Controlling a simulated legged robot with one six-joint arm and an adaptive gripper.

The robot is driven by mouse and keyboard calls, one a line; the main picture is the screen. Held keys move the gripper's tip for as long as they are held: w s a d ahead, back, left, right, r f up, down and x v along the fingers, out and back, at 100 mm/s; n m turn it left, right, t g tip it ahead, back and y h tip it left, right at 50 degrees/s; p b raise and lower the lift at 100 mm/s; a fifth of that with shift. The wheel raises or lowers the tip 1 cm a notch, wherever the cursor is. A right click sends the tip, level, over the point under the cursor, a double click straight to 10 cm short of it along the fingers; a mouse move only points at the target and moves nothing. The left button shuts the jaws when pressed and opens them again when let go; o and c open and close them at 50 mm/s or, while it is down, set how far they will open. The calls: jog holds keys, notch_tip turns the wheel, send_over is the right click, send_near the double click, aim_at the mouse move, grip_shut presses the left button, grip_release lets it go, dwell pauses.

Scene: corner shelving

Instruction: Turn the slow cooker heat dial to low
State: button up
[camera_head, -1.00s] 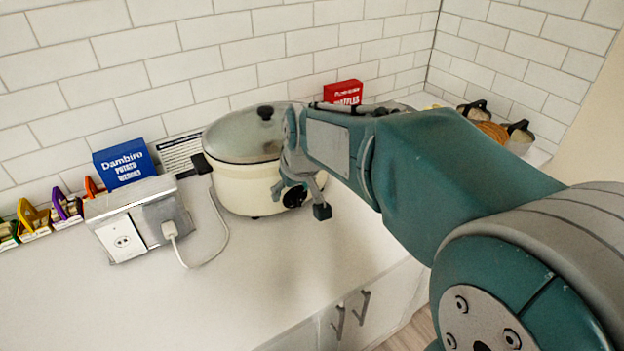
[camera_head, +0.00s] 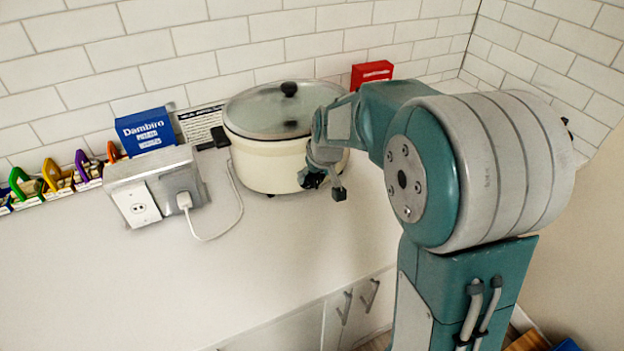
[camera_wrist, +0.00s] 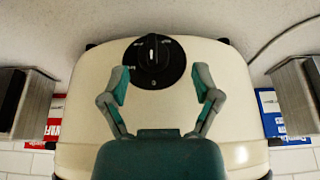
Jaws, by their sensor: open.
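The cream slow cooker (camera_head: 262,172) with a glass lid and black knob stands on the counter against the tiled wall. My gripper (camera_head: 322,184) is at its front right side and hides part of that face. In the wrist view the round black heat dial (camera_wrist: 153,62) is on the cooker's front, with a pale pointer mark and white labels too small to read. My gripper (camera_wrist: 161,88) is open there, its two sides spread left and right of the dial. Nothing is held; I cannot tell whether any part touches the cooker.
A grey outlet box (camera_head: 150,172) with a plugged-in white cord (camera_head: 236,205) stands left of the cooker. A blue box (camera_head: 145,132) is behind it, a red box (camera_head: 371,73) behind the cooker's right. Colourful clips (camera_head: 57,176) line the left wall. The front counter is clear.

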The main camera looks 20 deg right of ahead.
aim_at(316, 178)
jog(key=shift+w+d+f, duration=0.25)
jog(key=shift+d+f, duration=0.05)
jog(key=shift+f, duration=0.25)
jog(key=shift+w+d+f, duration=0.2)
jog(key=shift+d+f, duration=0.1)
jog(key=shift+f, duration=0.2)
jog(key=shift+w+f, duration=0.1)
jog(key=shift+f, duration=0.25)
jog(key=shift+a, duration=0.6)
jog(key=shift+c, duration=1.2)
jog(key=c, duration=0.5)
grip_shut()
jog(key=shift+d, duration=0.3)
